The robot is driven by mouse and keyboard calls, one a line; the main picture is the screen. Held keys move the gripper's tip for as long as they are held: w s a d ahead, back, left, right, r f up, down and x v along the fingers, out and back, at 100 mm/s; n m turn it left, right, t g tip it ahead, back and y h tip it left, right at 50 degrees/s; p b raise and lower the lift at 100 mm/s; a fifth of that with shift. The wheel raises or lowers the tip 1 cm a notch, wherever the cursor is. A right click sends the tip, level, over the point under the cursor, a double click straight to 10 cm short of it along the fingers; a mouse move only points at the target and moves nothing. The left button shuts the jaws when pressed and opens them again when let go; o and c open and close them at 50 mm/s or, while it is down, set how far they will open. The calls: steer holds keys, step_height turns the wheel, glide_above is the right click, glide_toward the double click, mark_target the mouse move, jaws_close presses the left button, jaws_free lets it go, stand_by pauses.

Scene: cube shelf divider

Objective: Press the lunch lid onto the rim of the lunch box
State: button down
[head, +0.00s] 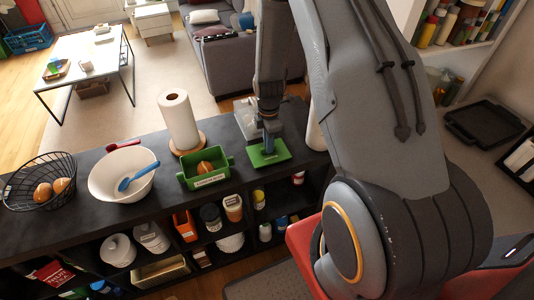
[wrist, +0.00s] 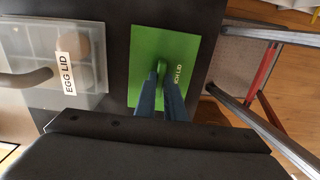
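The lunch lid (head: 268,153) is a flat green plate with an upright handle. It appears to lie on the dark shelf top, right of the lunch box. In the wrist view the lid (wrist: 150,50) fills the upper middle, and its printed label is partly covered. My gripper (wrist: 162,82) is at the lid's handle, with one finger on each side; whether the fingers press on it is unclear. In the head view my gripper (head: 268,143) reaches down onto the lid. The lunch box (head: 205,180) is green, labelled and open at the top, with an orange-brown item inside.
A clear egg lid (wrist: 68,88) on an egg container is left of the lunch lid in the wrist view. A paper towel roll (head: 178,120) stands behind the lunch box. A white bowl (head: 122,175) and wire basket (head: 40,182) stand further left. The shelf's far edge is near the lid.

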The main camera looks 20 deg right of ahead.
steer(key=shift+r, duration=0.25)
steer(key=shift+r+p, duration=0.35)
steer(key=shift+r, duration=0.15)
steer(key=shift+r+p, duration=0.8)
steer(key=shift+r, duration=2.65)
steer(key=shift+a, duration=0.1)
steer(key=a+r+b, duration=0.2)
steer(key=a, duration=0.9)
steer(key=a+r+b, duration=0.3)
steer(key=a, duration=0.9)
steer(key=shift+w+a+r, duration=0.25)
steer(key=shift+w+r, duration=0.05)
steer(key=shift+w, duration=0.1)
